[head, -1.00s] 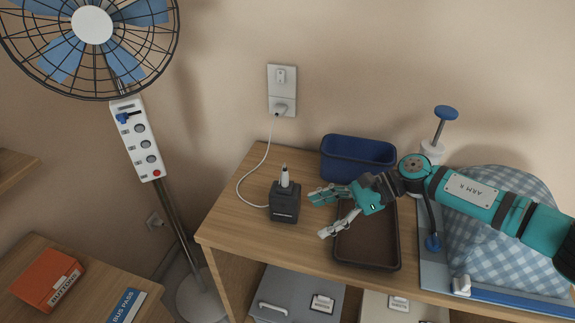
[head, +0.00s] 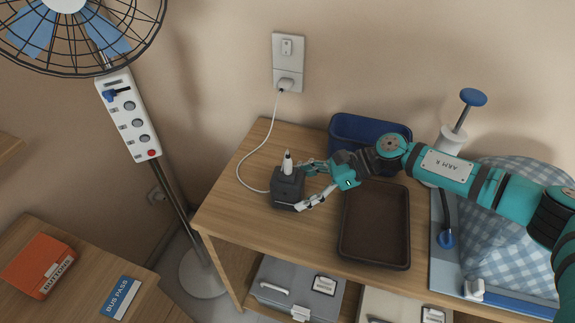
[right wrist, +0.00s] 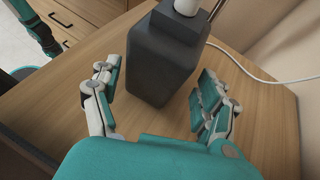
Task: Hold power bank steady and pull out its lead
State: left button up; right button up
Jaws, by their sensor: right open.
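The power bank (head: 287,189) is a dark grey upright block on the wooden shelf top, with a white plug-like piece (head: 288,163) standing on its top. A thin white lead (head: 242,170) runs from the wall socket down to behind the power bank; where it joins is hidden. My right gripper (head: 304,186) is open, with its fingertips at the block's right side. In the right wrist view the power bank (right wrist: 165,60) stands between the two spread fingers (right wrist: 158,78), with gaps on both sides.
A brown tray (head: 405,225) and a blue bin (head: 335,130) lie right of the power bank. The wall socket (head: 288,80) is above. The shelf top left of the power bank is clear.

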jog(key=shift+b+x, duration=0.35)
jog(key=shift+x, duration=0.95)
jog(key=c, duration=0.8)
pick_arm(q)
jog(key=shift+w+f, duration=0.55)
jog(key=shift+w, duration=0.2)
pick_arm(e)
jog(key=shift+c, duration=0.2)
pick_arm(q)
jog(key=shift+w, duration=0.15)
jog(key=shift+c, duration=0.2)
pick_arm(e)
jog(key=shift+s, duration=0.1)
